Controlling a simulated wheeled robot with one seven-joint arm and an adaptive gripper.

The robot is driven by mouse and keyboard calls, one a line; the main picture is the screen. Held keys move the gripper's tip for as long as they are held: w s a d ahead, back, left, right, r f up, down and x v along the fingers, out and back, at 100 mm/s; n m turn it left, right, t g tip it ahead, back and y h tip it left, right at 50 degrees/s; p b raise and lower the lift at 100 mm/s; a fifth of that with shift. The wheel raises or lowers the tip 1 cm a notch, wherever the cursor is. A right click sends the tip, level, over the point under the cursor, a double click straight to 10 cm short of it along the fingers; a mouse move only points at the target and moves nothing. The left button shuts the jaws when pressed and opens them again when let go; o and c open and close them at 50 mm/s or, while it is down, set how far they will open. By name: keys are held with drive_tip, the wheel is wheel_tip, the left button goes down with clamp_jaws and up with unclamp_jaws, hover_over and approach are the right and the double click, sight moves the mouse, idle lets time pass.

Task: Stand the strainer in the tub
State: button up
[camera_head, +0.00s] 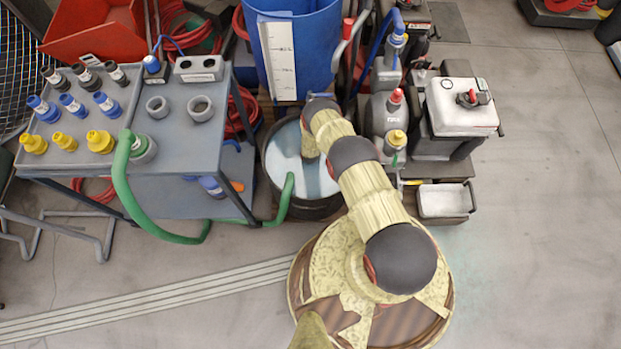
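The round black tub (279,204) stands between the cart and the machines on the right. It holds pale, milky water (281,150). My arm reaches over the tub, and its outer end hangs down above the water. I cannot make out the fingers of my gripper or anything held in them. A darker band shows in the water below the arm, and I cannot tell whether it is an object or a reflection. A green hose (121,190) loops from the cart down to the floor and up over the tub's near rim. I cannot pick out the strainer with certainty.
The grey cart (180,150) at left carries blue, yellow and black fittings and two grey rings. A blue barrel (322,50) stands behind the tub. Bottles and a white-topped machine (458,115) crowd the right, with a small white tray (442,201) nearby. The right floor is clear.

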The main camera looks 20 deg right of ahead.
drive_tip(key=shift+f, duration=0.15)
drive_tip(key=o, duration=1.5)
drive_tip(key=shift+r, duration=6)
